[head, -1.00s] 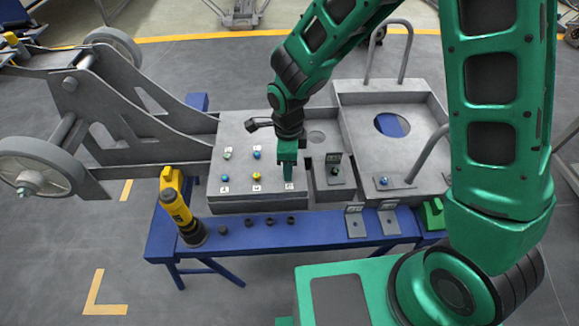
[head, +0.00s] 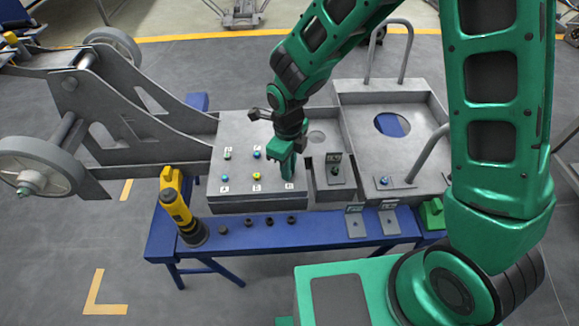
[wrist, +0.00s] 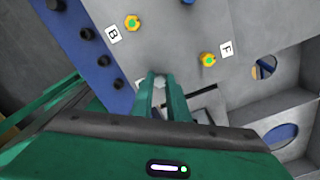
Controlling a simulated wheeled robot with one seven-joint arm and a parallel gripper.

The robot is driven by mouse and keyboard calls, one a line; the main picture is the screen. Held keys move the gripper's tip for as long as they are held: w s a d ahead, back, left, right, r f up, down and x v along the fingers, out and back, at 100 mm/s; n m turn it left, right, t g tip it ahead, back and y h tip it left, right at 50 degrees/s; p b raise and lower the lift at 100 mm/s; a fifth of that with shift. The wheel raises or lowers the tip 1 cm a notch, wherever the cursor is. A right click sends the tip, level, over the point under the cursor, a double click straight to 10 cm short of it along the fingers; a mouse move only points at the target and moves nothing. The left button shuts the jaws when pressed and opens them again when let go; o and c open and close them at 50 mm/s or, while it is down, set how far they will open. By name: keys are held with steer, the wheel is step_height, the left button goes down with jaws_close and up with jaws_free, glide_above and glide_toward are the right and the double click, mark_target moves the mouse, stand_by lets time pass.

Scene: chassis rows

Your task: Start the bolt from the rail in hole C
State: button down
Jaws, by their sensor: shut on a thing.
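My gripper (head: 290,174) is over the front right of the grey plate (head: 232,196), just behind a small white label (head: 289,186). In the wrist view its two green fingers (wrist: 160,84) are shut on a small pale grey piece (wrist: 161,79), apparently the bolt. The fingers hide most of it and the hole below, so I cannot tell whether its tip is in hole C. Label C's letter is not readable.
Several black sockets (head: 248,222) and a yellow driver (head: 182,217) are on the blue bench (head: 330,227) in front of the plate. Right of my gripper are an upright bracket (head: 334,160) and a tray with a handle (head: 350,98). A wheeled grey frame (head: 125,120) stands left.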

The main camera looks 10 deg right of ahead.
steer(key=c, duration=1.6)
jaws_free()
steer(key=shift+c, duration=0.2)
steer(key=shift+r, duration=0.15)
step_height(320, 180, up, 10)
steer(key=shift+r, duration=0.25)
